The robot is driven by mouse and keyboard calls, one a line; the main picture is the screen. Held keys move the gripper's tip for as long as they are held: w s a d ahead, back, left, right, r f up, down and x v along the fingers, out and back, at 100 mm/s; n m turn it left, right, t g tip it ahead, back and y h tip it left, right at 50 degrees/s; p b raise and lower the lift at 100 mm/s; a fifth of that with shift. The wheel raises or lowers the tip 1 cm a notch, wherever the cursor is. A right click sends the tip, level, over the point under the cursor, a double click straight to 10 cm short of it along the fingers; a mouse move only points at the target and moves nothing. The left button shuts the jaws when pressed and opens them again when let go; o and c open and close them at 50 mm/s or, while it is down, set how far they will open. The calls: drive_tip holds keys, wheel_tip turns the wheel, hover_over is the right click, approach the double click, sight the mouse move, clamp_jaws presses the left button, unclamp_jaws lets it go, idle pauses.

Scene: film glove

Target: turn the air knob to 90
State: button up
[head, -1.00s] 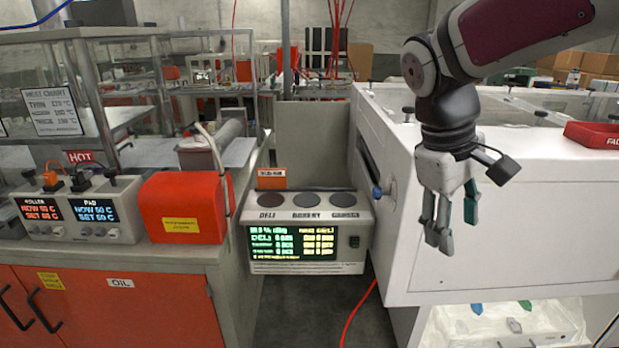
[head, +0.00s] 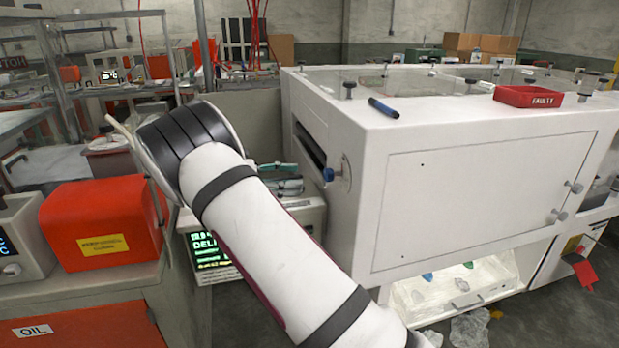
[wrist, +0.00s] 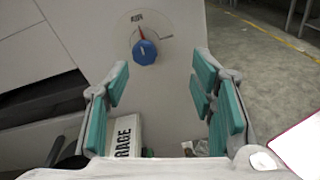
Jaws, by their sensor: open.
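The blue air knob (wrist: 145,52) sits on a round dial plate on the white wall of the glove box (head: 480,190). In the wrist view a red mark shows just above the knob and a thin scale line to its right; the numbers are too small to read. The knob also shows in the head view (head: 328,174), on the box's left side. My gripper (wrist: 161,68) is open and empty, its teal-padded fingers apart, with the knob beyond and between them. In the head view my gripper (head: 292,178) is just left of the knob, partly hidden by my arm.
A scale with a green display (head: 205,250) stands below my arm. A red heater box (head: 100,232) stands on the left bench. On the glove box top lie a blue marker (head: 384,108) and a red tray (head: 528,97). Open floor shows at right in the wrist view.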

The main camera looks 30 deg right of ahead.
sight(325, 175)
drive_tip(key=shift+n+t+h, duration=0.3)
drive_tip(key=shift+n+h, duration=0.2)
drive_tip(key=shift+h, duration=0.3)
drive_tip(key=x, duration=0.3)
drive_tip(key=w+f+p+x, duration=0.1)
drive_tip(key=x, duration=0.3)
drive_tip(key=w+x, duration=0.1)
drive_tip(key=x, duration=0.2)
drive_tip(key=shift+s+d+f+p, duration=0.1)
drive_tip(key=shift+d+f+p, duration=0.3)
drive_tip(key=shift+d, duration=0.25)
drive_tip(key=c, duration=1.2)
